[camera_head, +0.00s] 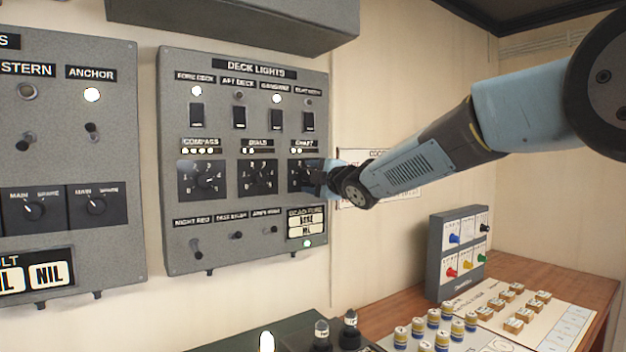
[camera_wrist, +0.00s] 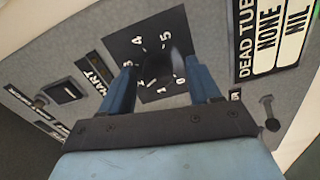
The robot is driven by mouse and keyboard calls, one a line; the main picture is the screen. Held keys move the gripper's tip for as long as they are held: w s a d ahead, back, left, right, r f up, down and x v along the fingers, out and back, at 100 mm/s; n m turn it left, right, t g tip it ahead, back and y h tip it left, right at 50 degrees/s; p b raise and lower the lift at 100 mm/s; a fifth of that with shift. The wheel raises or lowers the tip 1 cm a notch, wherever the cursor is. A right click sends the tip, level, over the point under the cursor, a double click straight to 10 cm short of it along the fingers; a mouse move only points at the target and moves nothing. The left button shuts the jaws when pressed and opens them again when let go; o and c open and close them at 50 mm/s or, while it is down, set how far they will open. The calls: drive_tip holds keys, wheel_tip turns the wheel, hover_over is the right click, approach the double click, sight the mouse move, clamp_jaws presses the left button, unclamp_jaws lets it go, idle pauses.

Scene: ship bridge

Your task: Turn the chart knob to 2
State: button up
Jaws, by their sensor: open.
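The chart knob (camera_wrist: 165,70) is a dark knob on a black square plate with white numerals, under the CHART label on the deck lights panel (camera_head: 244,215). In the head view its plate (camera_head: 299,174) is partly covered by my gripper (camera_head: 324,181). In the wrist view my gripper (camera_wrist: 161,76) is open, with one blue finger on each side of the knob. I cannot tell whether the fingers touch it. Small bright lamps (camera_head: 297,150) show under the CHART label.
The dials knob (camera_head: 258,177) and compass knob (camera_head: 203,180) are left of the chart knob. Switches sit above and below, and the dead tube plate (camera_head: 306,222) is just below. A wooden desk (camera_head: 520,270) with a small grey box (camera_head: 457,250) stands lower right.

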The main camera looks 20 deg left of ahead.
drive_tip(key=v, duration=1.3)
drive_tip(key=shift+s+d, duration=0.2)
drive_tip(key=shift+s, duration=0.05)
